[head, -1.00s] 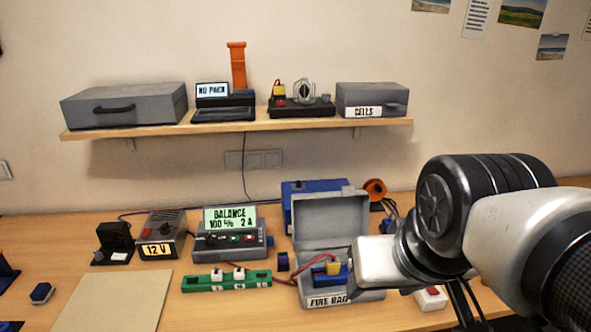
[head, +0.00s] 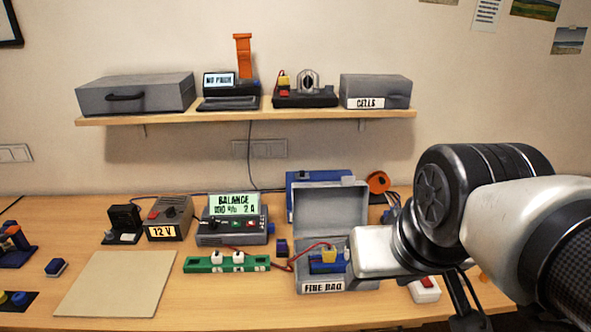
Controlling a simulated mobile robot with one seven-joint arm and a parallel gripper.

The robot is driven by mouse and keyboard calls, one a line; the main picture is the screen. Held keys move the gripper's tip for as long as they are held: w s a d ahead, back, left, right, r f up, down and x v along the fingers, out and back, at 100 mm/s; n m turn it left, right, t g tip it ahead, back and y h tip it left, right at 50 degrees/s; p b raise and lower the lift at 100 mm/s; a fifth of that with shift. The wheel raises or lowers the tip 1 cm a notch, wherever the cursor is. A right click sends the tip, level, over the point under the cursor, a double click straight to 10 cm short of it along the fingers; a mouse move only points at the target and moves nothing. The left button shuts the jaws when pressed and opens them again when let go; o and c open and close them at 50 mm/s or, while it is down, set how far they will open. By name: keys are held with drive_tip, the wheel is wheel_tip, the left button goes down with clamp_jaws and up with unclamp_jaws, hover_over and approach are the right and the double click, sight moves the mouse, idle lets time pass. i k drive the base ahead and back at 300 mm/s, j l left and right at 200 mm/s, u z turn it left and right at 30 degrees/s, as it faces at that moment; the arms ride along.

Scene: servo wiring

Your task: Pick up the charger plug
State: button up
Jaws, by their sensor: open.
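A yellow plug (head: 329,256) on a red lead, which looks like the charger plug, sits at a blue pack (head: 322,267) inside the open grey box labelled FIRE BAG (head: 363,286). The charger (head: 234,238) with a lit BALANCE screen stands to its left. My gripper (head: 466,304) shows only in part as dark prongs below my arm, to the right of the box. It is open and apart from the plug. My arm hides the space just right of the box.
A green strip (head: 200,265) with white plugs lies in front of the charger. A 12 V supply (head: 170,218) stands left. A white box with a red top (head: 424,291) is right of the fire bag. A beige mat (head: 115,285) is bare. A shelf (head: 230,116) hangs above.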

sight(328, 253)
drive_tip(key=z, duration=1.05)
drive_tip(key=k+j+z, duration=0.45)
drive_tip(key=j+z, duration=0.15)
drive_tip(key=j, duration=0.2)
